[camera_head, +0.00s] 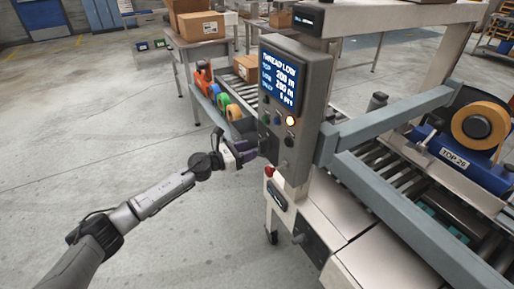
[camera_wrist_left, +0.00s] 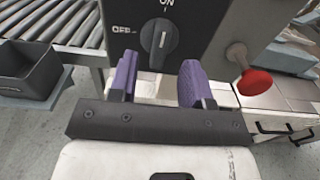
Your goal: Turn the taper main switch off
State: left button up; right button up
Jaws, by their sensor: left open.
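The main switch (camera_wrist_left: 159,42) is a dark rotary knob on the grey face of the control box. In the left wrist view, "ON" is printed above it and "OFF" to its left; its pale mark points roughly up, towards ON. My left gripper (camera_wrist_left: 158,75) has purple fingers, open, one on each side below the knob, with nothing between them. It looks short of the knob; I cannot tell the exact gap. In the head view, my left gripper (camera_head: 247,150) is beside the lower left of the control box (camera_head: 298,95), and hides the knob there.
A red mushroom button (camera_wrist_left: 255,83) sticks out right of the fingers. The box has a lit screen (camera_head: 279,78) and a glowing lamp (camera_head: 290,121). A roller conveyor (camera_wrist_left: 50,22) and a dark bin (camera_wrist_left: 28,78) lie at left. The floor left of my arm is clear.

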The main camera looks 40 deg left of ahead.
aim_at(259, 146)
pick_arm(q)
jog(key=shift+x, duration=2)
jog(key=shift+c, duration=0.2)
grip_shut()
